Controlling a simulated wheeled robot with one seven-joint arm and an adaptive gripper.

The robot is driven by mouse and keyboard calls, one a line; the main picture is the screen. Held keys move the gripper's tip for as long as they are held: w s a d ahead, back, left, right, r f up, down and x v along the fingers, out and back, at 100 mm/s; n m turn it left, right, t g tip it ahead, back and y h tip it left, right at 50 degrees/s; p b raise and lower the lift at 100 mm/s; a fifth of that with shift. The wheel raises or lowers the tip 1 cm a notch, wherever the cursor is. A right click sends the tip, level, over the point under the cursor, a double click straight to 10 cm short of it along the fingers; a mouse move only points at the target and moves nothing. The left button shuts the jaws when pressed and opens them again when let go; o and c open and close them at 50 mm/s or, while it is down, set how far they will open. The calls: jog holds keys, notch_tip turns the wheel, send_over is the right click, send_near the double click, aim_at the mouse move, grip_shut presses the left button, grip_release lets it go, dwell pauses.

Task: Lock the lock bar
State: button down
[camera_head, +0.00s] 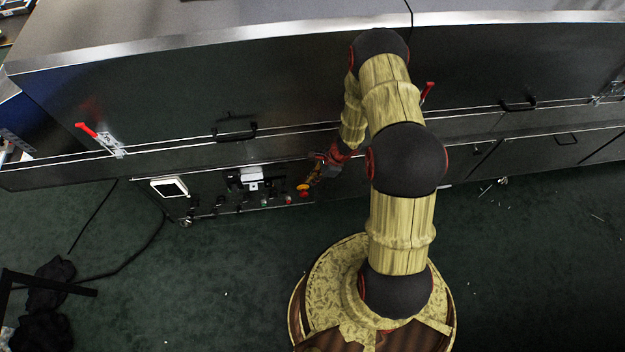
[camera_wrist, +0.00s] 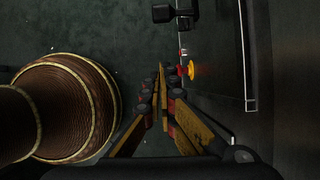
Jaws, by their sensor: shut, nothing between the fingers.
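The dryer (camera_head: 240,85) is a long dark metal housing. A latch with a red handle (camera_head: 86,129) and a pale metal body (camera_head: 112,147) sits on its left front seam; the handle points up and left. Another red handle (camera_head: 427,91) shows just right of my arm, its lower part hidden. I cannot tell which of these the lock bar is. My gripper (camera_head: 312,181) is shut and empty, pointing down in front of the control panel, near a yellow-orange button (camera_head: 304,190). In the wrist view, the gripper (camera_wrist: 162,72) is beside the same button (camera_wrist: 190,69); touch cannot be told.
Black pull handles (camera_head: 235,133) (camera_head: 518,105) stick out from the dryer front. The control panel (camera_head: 220,202) has several knobs and a white-framed screen (camera_head: 169,187). A cable (camera_head: 138,256) and dark cloth-like heap (camera_head: 45,290) lie at left. Green floor (camera_head: 535,270) at right is mostly clear.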

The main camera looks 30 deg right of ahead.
jog(key=w+a+f+b, duration=0.2)
jog(key=a+f, duration=0.3)
jog(key=a, duration=0.1)
jog(key=shift+a+b, duration=0.15)
jog(key=shift+b, duration=0.2)
jog(key=shift+w, duration=0.1)
jog(key=shift+a, duration=0.1)
jog(key=w+a+b, duration=0.1)
jog(key=w+a, duration=0.1)
jog(key=a, duration=0.4)
jog(key=shift+w+a, duration=0.1)
